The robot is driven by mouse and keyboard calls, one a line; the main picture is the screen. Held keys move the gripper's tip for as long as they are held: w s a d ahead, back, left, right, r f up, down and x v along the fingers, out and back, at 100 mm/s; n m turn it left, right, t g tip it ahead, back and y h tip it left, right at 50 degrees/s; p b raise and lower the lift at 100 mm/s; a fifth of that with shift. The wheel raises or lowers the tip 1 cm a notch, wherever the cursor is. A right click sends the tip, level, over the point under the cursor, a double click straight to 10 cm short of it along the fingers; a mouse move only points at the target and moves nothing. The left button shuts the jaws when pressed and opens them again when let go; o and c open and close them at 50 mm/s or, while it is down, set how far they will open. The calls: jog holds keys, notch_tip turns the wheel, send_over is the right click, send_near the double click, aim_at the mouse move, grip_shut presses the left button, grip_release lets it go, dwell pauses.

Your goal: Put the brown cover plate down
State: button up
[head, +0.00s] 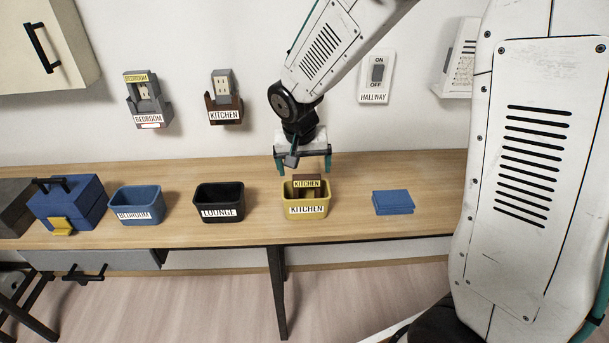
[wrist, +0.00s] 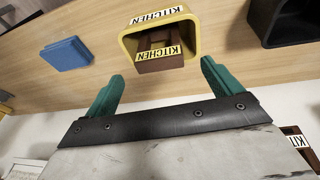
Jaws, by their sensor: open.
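The brown cover plate (head: 308,192) with a yellow KITCHEN label stands inside the yellow KITCHEN bin (head: 305,210), its top edge showing at the rim. In the wrist view the brown plate (wrist: 161,63) is in the yellow bin (wrist: 127,48), in front of my fingers. My gripper (head: 303,166) is open and empty, just above and behind the bin. In the wrist view my gripper (wrist: 161,72) shows both teal fingers spread wide with nothing between them. The plate's lower part is hidden by the bin wall.
A black LOUNGE bin (head: 219,200) and a blue BEDROOM bin (head: 137,206) stand left; flat blue plates (head: 393,202) lie right. A blue toolbox (head: 68,203) is farther left. Wall holders KITCHEN (head: 224,103) and BEDROOM (head: 149,109) and the HALLWAY switch (head: 377,75) are behind.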

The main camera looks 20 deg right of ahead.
jog(key=v, duration=0.7)
jog(key=s+d+r+n, duration=0.1)
jog(key=s+r, duration=0.1)
jog(key=s, duration=0.7)
jog(key=s+d+r+n+y, duration=0.1)
jog(key=s+d+r, duration=0.1)
jog(key=s, duration=0.7)
jog(key=s+d+r+n+g, duration=0.1)
jog(key=s+d+r, duration=0.1)
jog(key=s, duration=0.7)
jog(key=shift+r+n+y, duration=0.4)
jog(key=shift+r, duration=0.25)
jog(key=shift+s, duration=0.1)
